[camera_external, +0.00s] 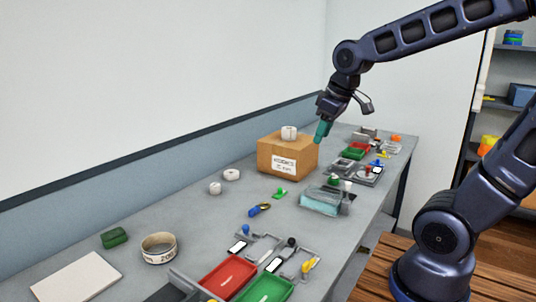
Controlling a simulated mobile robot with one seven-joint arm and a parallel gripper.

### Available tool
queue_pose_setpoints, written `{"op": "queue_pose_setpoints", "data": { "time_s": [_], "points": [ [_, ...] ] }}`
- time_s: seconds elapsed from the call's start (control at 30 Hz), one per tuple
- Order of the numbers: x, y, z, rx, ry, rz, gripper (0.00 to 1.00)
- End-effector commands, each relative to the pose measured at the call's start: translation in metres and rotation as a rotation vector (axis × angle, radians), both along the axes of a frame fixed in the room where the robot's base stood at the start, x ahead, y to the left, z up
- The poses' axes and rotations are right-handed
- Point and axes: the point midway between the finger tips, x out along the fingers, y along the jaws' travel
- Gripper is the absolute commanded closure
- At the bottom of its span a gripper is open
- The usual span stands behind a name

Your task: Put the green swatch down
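My gripper (324,126) hangs from the arm just past the right side of a cardboard box, pointing down. A teal-green piece shows at its tip. I cannot tell whether this is the green swatch in the gripper or the fingers themselves. The finger gap is too small to make out. A dark green block-like piece (115,237) lies on the grey bench at the far left, well away from my gripper. A small bright green item (280,193) lies mid-bench. I cannot tell whether either is the swatch.
The cardboard box (278,160) carries a white roll (289,133). Two more white rolls, a round tin (159,248), a white sheet (76,280), a clear teal container (320,203) and red and green trays (228,277) stand on the bench (190,215). Its left-middle part is mostly clear.

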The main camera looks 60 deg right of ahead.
Motion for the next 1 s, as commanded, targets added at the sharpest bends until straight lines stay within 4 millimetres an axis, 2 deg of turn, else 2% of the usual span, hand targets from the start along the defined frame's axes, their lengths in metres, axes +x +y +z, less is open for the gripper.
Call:
{"op": "queue_pose_setpoints", "data": {
  "time_s": [0.03, 0.2, 0.4, 0.6, 1.0],
  "points": [
    [-0.014, 0.006, 0.006, 0.004, -0.012, -0.001, 0.62],
    [-0.055, 0.018, 0.016, 0.028, -0.036, -0.025, 0.62],
    [-0.091, 0.025, 0.020, 0.056, -0.055, -0.046, 0.62],
    [-0.104, 0.027, 0.020, 0.068, -0.058, -0.056, 0.62],
    [-0.104, 0.027, 0.020, 0.069, -0.058, -0.057, 0.62]
  ]
}}
